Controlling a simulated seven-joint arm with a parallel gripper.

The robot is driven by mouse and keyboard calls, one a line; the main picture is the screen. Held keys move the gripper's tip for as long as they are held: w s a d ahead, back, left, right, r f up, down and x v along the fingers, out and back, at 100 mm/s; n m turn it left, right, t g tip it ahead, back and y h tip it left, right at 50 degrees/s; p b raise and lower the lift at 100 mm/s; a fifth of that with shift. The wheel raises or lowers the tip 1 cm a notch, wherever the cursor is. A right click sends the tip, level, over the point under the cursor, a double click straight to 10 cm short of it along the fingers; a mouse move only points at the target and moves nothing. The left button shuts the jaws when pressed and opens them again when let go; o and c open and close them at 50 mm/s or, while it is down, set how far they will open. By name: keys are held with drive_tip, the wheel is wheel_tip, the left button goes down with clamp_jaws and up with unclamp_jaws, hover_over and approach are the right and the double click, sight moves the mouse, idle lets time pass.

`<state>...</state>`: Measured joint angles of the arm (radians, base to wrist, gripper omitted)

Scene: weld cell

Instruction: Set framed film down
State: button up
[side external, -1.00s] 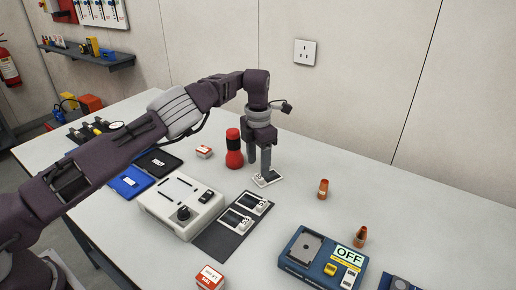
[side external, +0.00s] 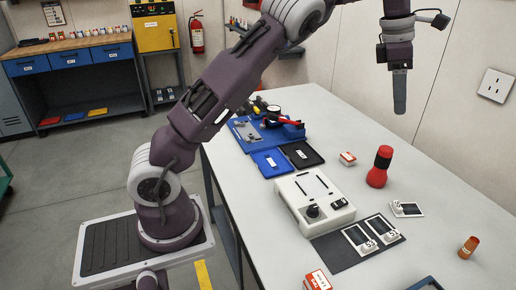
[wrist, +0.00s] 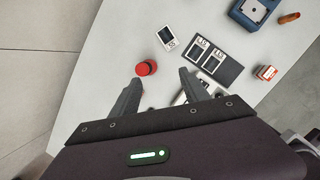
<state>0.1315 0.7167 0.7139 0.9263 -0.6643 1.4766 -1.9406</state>
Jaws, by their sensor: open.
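A framed film (side external: 406,209), a white frame with a dark window, lies flat on the bare table right of the red flashlight-like cylinder (side external: 379,167). It also shows in the wrist view (wrist: 167,38), beyond my fingertips. My gripper (side external: 400,100) is high above the table, apart from the film, with its fingers overlapping in the side view. In the wrist view my gripper (wrist: 158,77) is open with nothing between its fingers. Two similar framed films (side external: 360,238) (side external: 381,227) lie side by side on a dark mat (side external: 331,246).
A white box with a knob (side external: 313,200) stands beside the mat. Blue and black trays (side external: 269,162) (side external: 302,154) lie behind it. The blue OFF device shows in the wrist view (wrist: 252,10).

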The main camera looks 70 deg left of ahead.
drive_tip(key=s+d+r+m+t+h, duration=0.1)
drive_tip(key=s+r+m, duration=0.4)
drive_tip(key=s, duration=0.5)
drive_tip(key=s+d+r+m, duration=0.1)
drive_tip(key=s+r+m, duration=0.1)
drive_tip(key=s+m, duration=0.7)
drive_tip(key=s+d+f+m+t+y, duration=0.1)
drive_tip(key=s+f+m, duration=0.3)
drive_tip(key=s, duration=0.5)
drive_tip(key=s+d+f+m+t+y, duration=0.1)
drive_tip(key=s+f+m, duration=0.4)
drive_tip(key=s+m, duration=0.4)
drive_tip(key=shift+s+d+y, duration=0.3)
drive_tip(key=shift+s+d, duration=0.05)
drive_tip(key=shift+s, duration=0.45)
drive_tip(key=shift+c, duration=1.1)
